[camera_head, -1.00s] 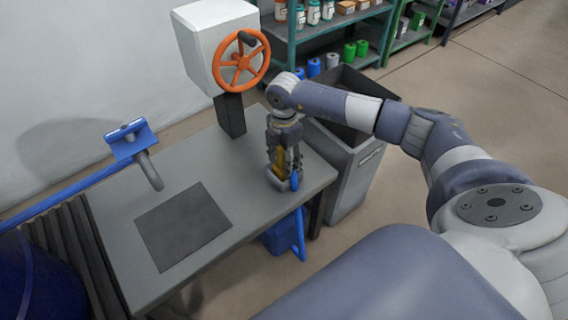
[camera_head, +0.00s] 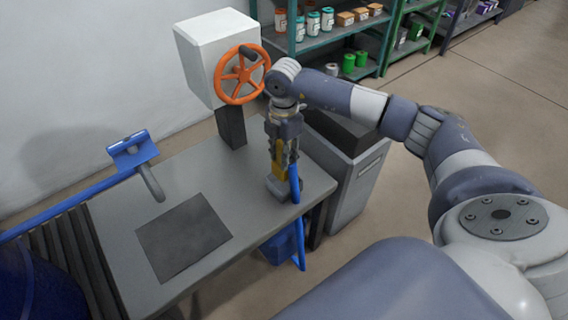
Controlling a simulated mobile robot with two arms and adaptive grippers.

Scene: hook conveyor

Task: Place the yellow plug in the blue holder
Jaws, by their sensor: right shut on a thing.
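My right gripper (camera_head: 284,160) points down over the table's right end, shut on the yellow plug (camera_head: 278,160). Only part of the plug's yellow side shows between the fingers. A grey block (camera_head: 277,188) sits just below it at the table's right edge; I cannot tell whether they touch. A narrow upright blue piece (camera_head: 295,183) shows beside the fingers, and I cannot tell whether it is the blue holder. My left gripper is out of view.
A white box with an orange handwheel (camera_head: 240,75) stands at the table's back. A blue bracket (camera_head: 132,148) with a grey hook hangs over the table's left. A dark square mat (camera_head: 184,237) lies bare. A grey bin (camera_head: 357,180) stands right of the table.

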